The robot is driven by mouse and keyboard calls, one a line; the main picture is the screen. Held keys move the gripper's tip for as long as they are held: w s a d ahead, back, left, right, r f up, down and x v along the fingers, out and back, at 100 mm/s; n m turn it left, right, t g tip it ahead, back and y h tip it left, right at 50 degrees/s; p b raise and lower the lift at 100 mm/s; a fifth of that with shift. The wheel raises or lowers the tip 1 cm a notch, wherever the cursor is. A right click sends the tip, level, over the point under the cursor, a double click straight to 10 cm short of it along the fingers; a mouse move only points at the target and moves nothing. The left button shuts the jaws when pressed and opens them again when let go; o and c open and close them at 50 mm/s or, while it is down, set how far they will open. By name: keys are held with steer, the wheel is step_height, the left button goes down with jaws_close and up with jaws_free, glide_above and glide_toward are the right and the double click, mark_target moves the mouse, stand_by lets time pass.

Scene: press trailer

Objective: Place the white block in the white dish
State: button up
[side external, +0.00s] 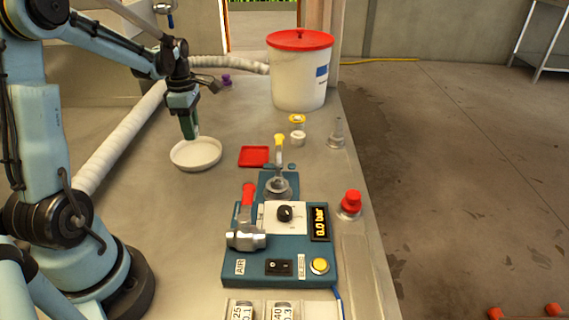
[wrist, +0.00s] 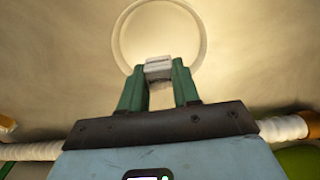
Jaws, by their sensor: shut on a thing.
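The white dish (side external: 176,160) is a shallow round dish on the bench, left of the red square tray. In the wrist view the dish (wrist: 117,40) shows as a ring beyond the fingertips. My gripper (side external: 189,134) points down above the dish in the side view. In the wrist view my gripper (wrist: 158,72) has its green fingers shut on the white block (wrist: 158,65), which sits between the tips. The block overlaps the near rim of the dish in that view. The side view does not show the block clearly, and its height above the dish cannot be told.
A red square tray (side external: 254,157) lies right of the dish. A blue control panel (side external: 215,275) with a lever and buttons stands nearer. A white bucket with red lid (side external: 300,85) stands behind. A thick white hose (side external: 125,130) runs along the left.

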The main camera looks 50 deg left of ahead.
mark_target(197, 157)
steer(key=shift+f, duration=2.55)
steer(key=o, duration=1.1)
steer(key=shift+r, duration=0.1)
steer(key=shift+r, duration=3.45)
steer(key=shift+d, duration=0.1)
